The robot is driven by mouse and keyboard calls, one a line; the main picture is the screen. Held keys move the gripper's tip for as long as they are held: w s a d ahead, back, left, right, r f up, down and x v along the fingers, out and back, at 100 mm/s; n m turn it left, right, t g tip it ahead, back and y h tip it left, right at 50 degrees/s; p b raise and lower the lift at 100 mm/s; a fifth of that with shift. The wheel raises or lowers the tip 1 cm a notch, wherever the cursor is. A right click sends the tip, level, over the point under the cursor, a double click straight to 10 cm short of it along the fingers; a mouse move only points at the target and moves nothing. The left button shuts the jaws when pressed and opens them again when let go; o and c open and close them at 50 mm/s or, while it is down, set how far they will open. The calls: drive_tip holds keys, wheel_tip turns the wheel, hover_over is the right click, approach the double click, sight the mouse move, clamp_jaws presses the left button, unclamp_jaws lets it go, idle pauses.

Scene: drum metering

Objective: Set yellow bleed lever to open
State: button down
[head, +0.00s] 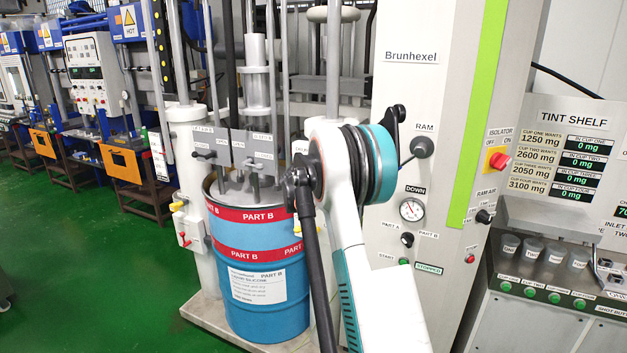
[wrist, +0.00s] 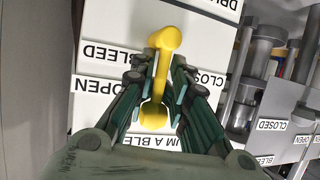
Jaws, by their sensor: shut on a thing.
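In the wrist view the yellow bleed lever (wrist: 152,115) runs up the picture between the fingers of my gripper (wrist: 159,72), with a round yellow knob at its upper end. My gripper is shut on it. White labels around it appear upside down: OPEN at left, CLOSED at right, and a partly covered drum A bleed label below. In the head view my arm hides the gripper; a small yellow part (head: 297,229) shows just left of the arm.
A blue drum (head: 262,290) marked PART B stands left of my arm. Another yellow handle (head: 177,206) and a red handle (head: 184,239) are on the left post. A grey cabinet (head: 405,150) rises behind my arm.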

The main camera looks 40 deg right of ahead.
drive_tip(key=c, duration=1.7)
unclamp_jaws()
drive_tip(key=shift+r, duration=0.1)
drive_tip(key=v, duration=1.2)
